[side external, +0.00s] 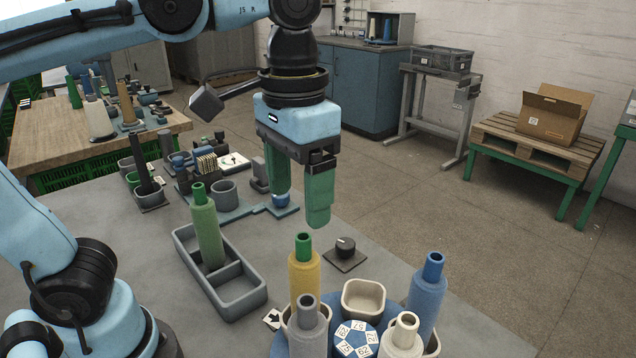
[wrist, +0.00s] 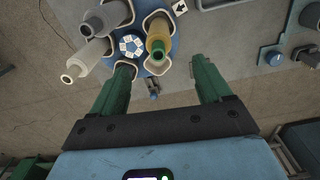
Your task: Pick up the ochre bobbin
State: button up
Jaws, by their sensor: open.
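The ochre bobbin (side external: 304,276) stands upright with a green top, in a cup of the blue round carousel (side external: 279,346). In the wrist view the ochre bobbin (wrist: 158,36) shows its green end towards the camera, ahead of the gap between my fingers. My gripper (side external: 300,208) hangs above and behind the bobbin in the side view, fingers pointing down, open and empty. In the wrist view its two green fingers (wrist: 163,72) are spread wide, apart from the bobbin.
Grey (side external: 307,325), cream (side external: 402,338) and blue (side external: 428,290) bobbins stand around the carousel, with an empty beige cup (side external: 363,300). A green bobbin (side external: 207,228) stands in a grey divided tray (side external: 248,297). A black knob (side external: 345,248) sits on the table behind the carousel.

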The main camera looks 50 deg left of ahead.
aim_at(301, 257)
jog(key=shift+d+f, duration=0.15)
jog(key=shift+f, duration=5.7)
jog(key=c, duration=1)
